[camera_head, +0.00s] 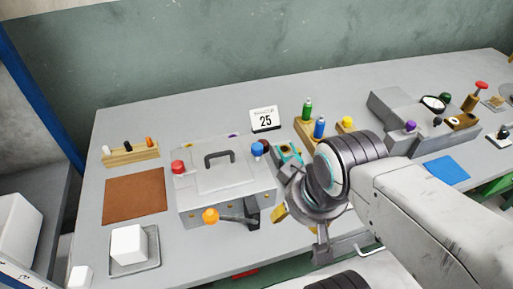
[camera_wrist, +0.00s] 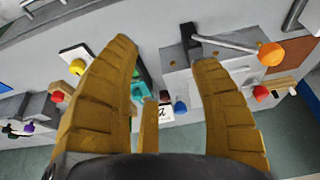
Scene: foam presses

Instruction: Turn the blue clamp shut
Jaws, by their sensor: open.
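The blue clamp shows as a blue knob (camera_head: 257,149) at the right rear corner of a grey press box (camera_head: 196,205). In the wrist view the blue knob (camera_wrist: 180,107) is small and lies between my fingers' outlines, beyond the tips, partly hidden. Its base and how far it is turned cannot be made out. My gripper (camera_wrist: 165,54) is open and empty, with its yellow-brown fingers spread. In the head view my gripper is mostly hidden by my wrist, right of the press and apart from the blue knob.
An orange-knobbed lever (camera_head: 211,215) sticks out at the press front. A red knob (camera_head: 178,167) sits at its left. A teal object (camera_head: 288,153) stands right of the blue knob, near a calendar sign (camera_head: 265,119) and green and blue bottles.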

